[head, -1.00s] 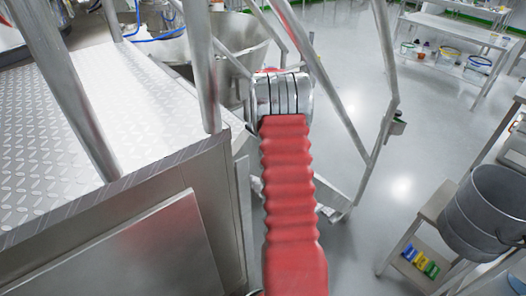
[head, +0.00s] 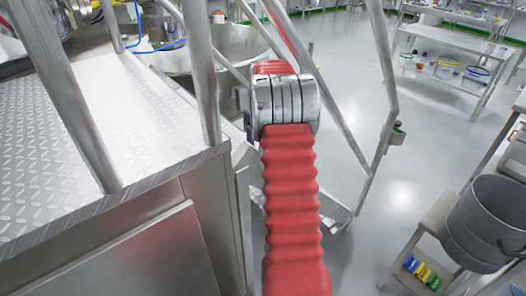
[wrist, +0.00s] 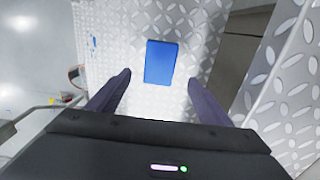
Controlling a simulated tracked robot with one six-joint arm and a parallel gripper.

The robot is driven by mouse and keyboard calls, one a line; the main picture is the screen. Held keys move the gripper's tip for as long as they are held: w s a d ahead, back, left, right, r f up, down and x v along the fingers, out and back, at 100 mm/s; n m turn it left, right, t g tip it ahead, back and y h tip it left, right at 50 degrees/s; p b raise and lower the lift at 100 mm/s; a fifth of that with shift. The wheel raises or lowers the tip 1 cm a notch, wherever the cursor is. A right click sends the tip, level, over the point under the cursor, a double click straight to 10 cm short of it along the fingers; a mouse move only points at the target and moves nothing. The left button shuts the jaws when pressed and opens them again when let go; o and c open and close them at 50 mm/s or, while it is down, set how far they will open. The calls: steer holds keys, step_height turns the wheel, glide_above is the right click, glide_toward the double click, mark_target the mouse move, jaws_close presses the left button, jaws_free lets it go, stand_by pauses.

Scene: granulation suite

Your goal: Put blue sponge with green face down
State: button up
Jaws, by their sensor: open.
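In the wrist view, a flat blue rectangle (wrist: 160,62), which looks like the sponge with its blue face showing, lies on a metal tread-plate surface (wrist: 203,40). No green face is visible on it. My gripper (wrist: 158,82) is open, with its two dark fingers apart on either side of the near end of the blue piece. The fingers do not appear to touch it; the height between them is hard to tell. In the head view my gripper and the blue piece are hidden behind my red-sleeved arm and the metalwork.
A tread-plate platform (head: 120,130) with upright metal posts fills the left of the head view. Slanted handrails (head: 385,90) stand beyond my arm. A grey bucket (head: 485,225) sits on a stand at right. Open floor (head: 350,250) lies between.

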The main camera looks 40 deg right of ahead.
step_height(320, 180, up, 2)
steer(key=shift+r, duration=0.1)
stand_by(0.9)
